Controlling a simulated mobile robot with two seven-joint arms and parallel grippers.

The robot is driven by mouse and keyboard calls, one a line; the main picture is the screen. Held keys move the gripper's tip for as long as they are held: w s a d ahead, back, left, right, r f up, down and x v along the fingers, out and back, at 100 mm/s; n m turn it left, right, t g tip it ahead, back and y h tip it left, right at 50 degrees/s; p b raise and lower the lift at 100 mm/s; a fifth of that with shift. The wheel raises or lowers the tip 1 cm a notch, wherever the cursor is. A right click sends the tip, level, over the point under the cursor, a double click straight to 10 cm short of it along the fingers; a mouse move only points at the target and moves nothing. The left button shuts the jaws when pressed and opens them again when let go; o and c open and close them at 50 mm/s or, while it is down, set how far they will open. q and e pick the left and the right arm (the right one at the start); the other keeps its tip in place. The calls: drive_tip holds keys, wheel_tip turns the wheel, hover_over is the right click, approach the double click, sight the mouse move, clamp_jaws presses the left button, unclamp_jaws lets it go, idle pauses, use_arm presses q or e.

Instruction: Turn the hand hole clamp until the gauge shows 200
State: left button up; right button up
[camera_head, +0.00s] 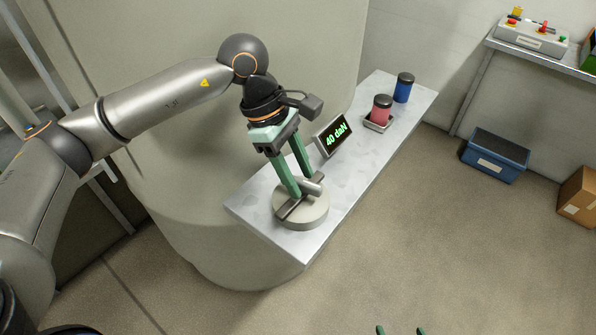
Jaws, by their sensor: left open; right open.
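The hand hole clamp (312,217) is a round grey disc with a bar-like handle on top, at the near end of a metal bench. The gauge (335,136) is a small tilted display behind it, reading 40 daN in green. My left gripper (301,186) points down over the clamp, its two green fingers apart at the handle, one on each side. I cannot tell whether the fingers touch it. The fingers hide part of the handle. Only the green fingertips of my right gripper (400,331) show at the bottom edge, spread apart and empty, away from the bench.
The bench (355,185) also carries a red jar (381,109) in a small tray and a blue jar (403,88) at its far end. A large pale vessel (190,225) stands left of the bench. A blue bin (495,153) and cardboard box (578,197) sit on the floor at right.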

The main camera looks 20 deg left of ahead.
use_arm(q)
drive_tip(key=v, duration=1.2)
drive_tip(key=shift+r, duration=0.3)
